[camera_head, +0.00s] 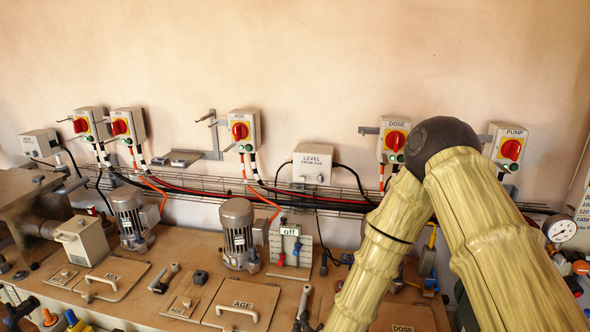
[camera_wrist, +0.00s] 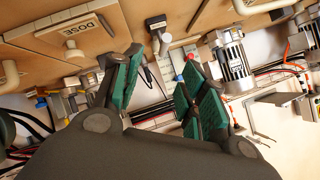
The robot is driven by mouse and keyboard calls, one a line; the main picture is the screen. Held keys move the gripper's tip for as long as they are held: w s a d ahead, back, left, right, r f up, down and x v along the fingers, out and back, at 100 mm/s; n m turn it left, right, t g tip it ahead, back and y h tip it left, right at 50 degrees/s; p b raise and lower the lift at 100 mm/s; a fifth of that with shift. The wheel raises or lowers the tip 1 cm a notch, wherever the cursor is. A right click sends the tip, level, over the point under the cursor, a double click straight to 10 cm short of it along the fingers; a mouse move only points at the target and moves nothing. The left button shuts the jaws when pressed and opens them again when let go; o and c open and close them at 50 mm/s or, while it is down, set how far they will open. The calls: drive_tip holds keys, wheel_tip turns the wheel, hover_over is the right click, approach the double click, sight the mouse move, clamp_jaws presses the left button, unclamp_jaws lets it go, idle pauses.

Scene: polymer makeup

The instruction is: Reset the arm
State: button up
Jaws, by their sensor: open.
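My gripper (camera_wrist: 160,88) shows in the wrist view with its two green-padded fingers spread apart and nothing between them. Behind the fingers, the wrist view shows the bench with a hatch labelled DOSE (camera_wrist: 75,32) at the upper left and a grey motor (camera_wrist: 233,62) at the right. In the head view my arm, in a pale yellow cover, is bent at a dark elbow at the right, and its forearm slopes down to the left over the bench. The gripper itself is not clearly seen in the head view.
Rotary switch boxes line the wall, among them AGE (camera_head: 242,131), DOSE (camera_head: 393,138) and PUMP (camera_head: 508,146). A LEVEL box (camera_head: 312,163) hangs between. Motors (camera_head: 238,235) and (camera_head: 131,220) stand on the bench. A gauge (camera_head: 560,229) is at the right. The upper wall is bare.

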drive_tip(key=s+d+f+n+g+b, duration=0.1)
drive_tip(key=s+d+f+g, duration=0.1)
drive_tip(key=s+f, duration=0.3)
drive_tip(key=s+d+f+n+g+b, duration=0.1)
drive_tip(key=s+d+f+b, duration=0.15)
drive_tip(key=f, duration=0.45)
drive_tip(key=s+d+f+n+g+b, duration=0.1)
drive_tip(key=s+d+f+g+b, duration=0.1)
drive_tip(key=s, duration=0.7)
drive_tip(key=s+d+f+n+g+b, duration=0.2)
drive_tip(key=s+d+f+g, duration=0.2)
drive_tip(key=s+d+f, duration=0.3)
drive_tip(key=s+d+f+n+g+b, duration=0.1)
drive_tip(key=s+d+f+g, duration=0.2)
drive_tip(key=s, duration=0.9)
wheel_tip(320, 180, down, 4)
drive_tip(key=shift+s+d+f+h+b, duration=0.2)
drive_tip(key=shift+d+h+b, duration=0.2)
drive_tip(key=shift+d, duration=0.75)
